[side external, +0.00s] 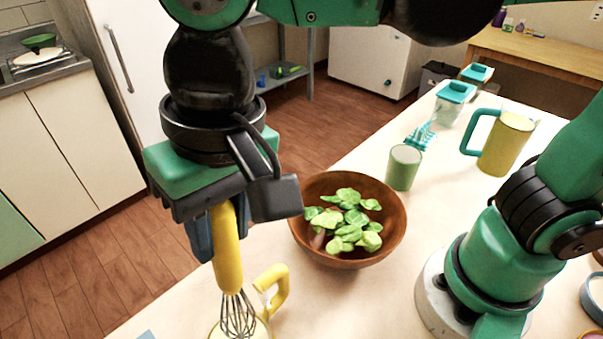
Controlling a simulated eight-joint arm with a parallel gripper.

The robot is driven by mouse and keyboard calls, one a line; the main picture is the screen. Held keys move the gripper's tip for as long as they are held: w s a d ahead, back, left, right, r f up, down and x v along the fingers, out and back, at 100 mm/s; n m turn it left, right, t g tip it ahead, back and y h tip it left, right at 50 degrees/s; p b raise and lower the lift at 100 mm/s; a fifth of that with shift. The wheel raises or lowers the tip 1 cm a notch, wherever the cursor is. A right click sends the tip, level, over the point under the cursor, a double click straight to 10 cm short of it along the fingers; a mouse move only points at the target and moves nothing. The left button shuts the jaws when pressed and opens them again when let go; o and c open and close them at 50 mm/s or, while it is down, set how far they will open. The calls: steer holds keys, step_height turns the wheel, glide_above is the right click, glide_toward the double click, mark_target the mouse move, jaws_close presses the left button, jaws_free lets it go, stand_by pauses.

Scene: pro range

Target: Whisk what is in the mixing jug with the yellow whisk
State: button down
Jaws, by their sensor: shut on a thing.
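My gripper (213,238) is shut on the handle of the yellow whisk (229,265) and holds it nearly upright. The whisk's wire end points down at the mouth of the mixing jug (276,287). The jug is pale inside with a yellow handle on its right side, and the bottom edge of the picture cuts it off. The wires overlap the jug's opening; I cannot tell how deep they reach. The jug's contents are hidden.
A brown wooden bowl (390,240) of green leaves stands right of the jug. Behind it are a green cup (404,168), a yellow pitcher with a teal handle (507,145) and a teal-lidded container (453,104). The table's left edge is close to the jug.

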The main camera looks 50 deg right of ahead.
steer(key=shift+w+a+r, duration=0.1)
steer(key=shift+a+r, duration=0.05)
steer(key=shift+r, duration=1.1)
steer(key=shift+w+a+r, duration=0.1)
steer(key=shift+r, duration=1.15)
steer(key=shift+w+a+r, duration=0.1)
steer(key=shift+a+r, duration=0.05)
steer(key=shift+r, duration=1.5)
steer(key=shift+r, duration=2.5)
